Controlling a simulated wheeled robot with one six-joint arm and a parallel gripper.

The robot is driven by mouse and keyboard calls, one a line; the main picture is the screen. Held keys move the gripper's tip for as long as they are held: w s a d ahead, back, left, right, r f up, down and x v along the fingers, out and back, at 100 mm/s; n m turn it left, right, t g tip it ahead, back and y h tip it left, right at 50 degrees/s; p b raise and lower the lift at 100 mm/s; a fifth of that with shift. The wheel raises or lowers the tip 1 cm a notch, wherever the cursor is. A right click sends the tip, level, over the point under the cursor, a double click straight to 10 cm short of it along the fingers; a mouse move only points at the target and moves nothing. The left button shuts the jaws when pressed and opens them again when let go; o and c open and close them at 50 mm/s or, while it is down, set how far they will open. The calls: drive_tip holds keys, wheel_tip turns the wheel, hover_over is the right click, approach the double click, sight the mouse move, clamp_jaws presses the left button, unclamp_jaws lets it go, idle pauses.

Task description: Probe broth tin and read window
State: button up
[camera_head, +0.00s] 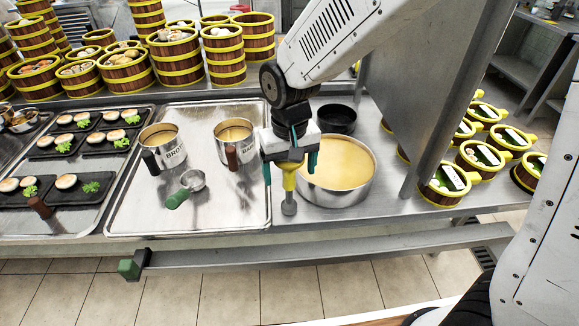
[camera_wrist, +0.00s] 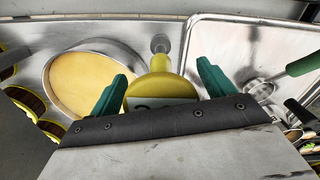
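A yellow probe (camera_head: 289,181) with a grey round foot stands upright at the counter's front edge, left of the large broth-coloured pan. In the wrist view the probe's yellow head (camera_wrist: 160,80) and part of a pale window show; the window's reading is not legible. My gripper (camera_head: 289,170) is over the probe, its teal fingers spread on either side with gaps to the yellow shaft. The fingers also show in the wrist view (camera_wrist: 160,75).
A second lettered tin (camera_head: 240,153) and a green-handled ladle (camera_head: 190,188) are on the steel tray (camera_head: 225,215). The wide pan (camera_head: 335,193) of yellowish liquid is close right of my gripper, with a black bowl (camera_head: 337,119) behind. A grey panel (camera_head: 440,110) rises further right.

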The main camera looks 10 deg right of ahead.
wheel_tip(320, 180, up, 7)
drive_tip(key=shift+s+a, duration=0.1)
drive_tip(key=shift+s, duration=0.05)
drive_tip(key=shift+r, duration=0.4)
drive_tip(key=shift+s+r, duration=0.1)
drive_tip(key=s+d+r+m, duration=0.1)
drive_tip(key=s+d+r, duration=0.2)
drive_tip(key=d, duration=0.3)
drive_tip(key=s+d+r, duration=0.3)
drive_tip(key=d, duration=0.2)
drive_tip(key=s+d+m+t, duration=0.1)
drive_tip(key=s+d, duration=0.9)
drive_tip(key=s, duration=0.3)
drive_tip(key=shift+r+m, duration=0.3)
drive_tip(key=shift+r, duration=0.05)
